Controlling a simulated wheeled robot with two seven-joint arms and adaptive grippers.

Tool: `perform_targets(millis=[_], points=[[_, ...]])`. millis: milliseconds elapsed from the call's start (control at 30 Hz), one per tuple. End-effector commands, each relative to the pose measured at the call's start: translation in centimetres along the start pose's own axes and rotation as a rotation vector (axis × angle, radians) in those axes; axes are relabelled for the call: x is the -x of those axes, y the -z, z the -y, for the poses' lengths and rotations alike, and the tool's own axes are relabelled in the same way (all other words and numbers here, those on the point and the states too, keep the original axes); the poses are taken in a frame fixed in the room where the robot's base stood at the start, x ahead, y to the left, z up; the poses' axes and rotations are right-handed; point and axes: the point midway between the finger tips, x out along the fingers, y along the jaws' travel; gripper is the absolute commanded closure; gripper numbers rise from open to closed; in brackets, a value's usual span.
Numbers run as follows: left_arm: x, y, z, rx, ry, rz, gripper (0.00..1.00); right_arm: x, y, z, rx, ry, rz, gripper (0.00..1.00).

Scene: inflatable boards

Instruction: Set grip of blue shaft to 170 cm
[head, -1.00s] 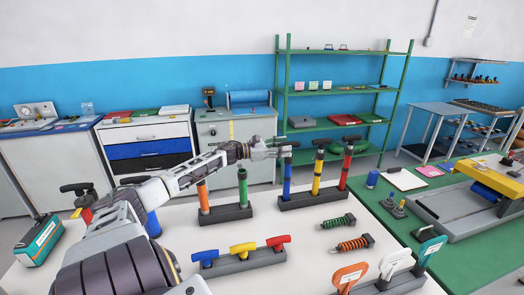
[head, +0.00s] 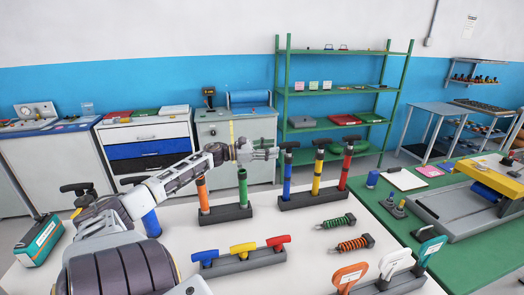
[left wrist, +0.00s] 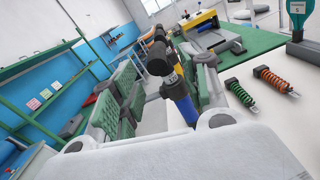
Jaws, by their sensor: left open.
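The blue shaft (head: 287,180) stands upright in a dark rack (head: 313,199), with a black T-shaped grip (head: 289,146) on top. My left gripper (head: 272,153) is open just left of that grip, at about its height. In the left wrist view the grip (left wrist: 158,62) and the blue shaft (left wrist: 184,108) show between the green-padded fingers (left wrist: 165,95). I cannot tell whether the pads touch it. My right gripper is not in view.
A yellow shaft (head: 317,177) and a red shaft (head: 346,170) stand close by in the same rack. Orange (head: 203,197) and green (head: 242,190) shafts stand to the left.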

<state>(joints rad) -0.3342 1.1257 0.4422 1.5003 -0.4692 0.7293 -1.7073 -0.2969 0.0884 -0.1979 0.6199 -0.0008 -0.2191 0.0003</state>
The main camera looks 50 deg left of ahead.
Motion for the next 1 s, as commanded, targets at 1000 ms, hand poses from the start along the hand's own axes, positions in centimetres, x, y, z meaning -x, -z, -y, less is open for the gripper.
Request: perform_targets(millis=[1000], points=[[3.3, 0.1, 0.0, 0.000, -0.001, -0.001, 0.55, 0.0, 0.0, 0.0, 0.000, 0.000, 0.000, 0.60]])
